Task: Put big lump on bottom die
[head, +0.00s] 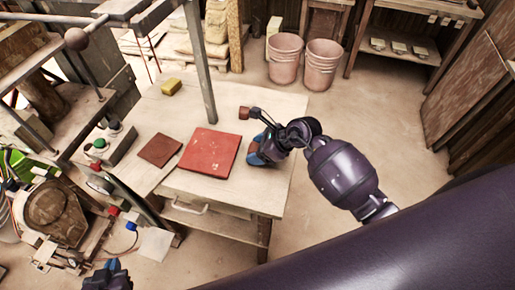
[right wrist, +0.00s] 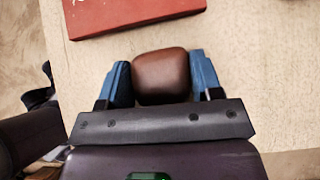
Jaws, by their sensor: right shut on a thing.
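My right gripper (right wrist: 161,82) is shut on a brown rounded lump (right wrist: 162,76), which sits between its two blue fingers in the right wrist view. In the head view this gripper (head: 257,150) is low over the table's right part, just right of the red slab, and mostly hides the lump. My left gripper (head: 107,272) shows only partly at the bottom left edge of the head view; its opening cannot be made out. A round piece with a brown hollowed face (head: 47,205) is at the lower left; I cannot tell whether it is the bottom die.
The pale table (head: 225,106) carries a red slab (head: 210,152), a darker brown tile (head: 160,149), a yellow block (head: 171,86) and a metal post (head: 200,65). A button box (head: 108,143) stands at the left edge. Pink buckets (head: 322,65) stand on the floor behind.

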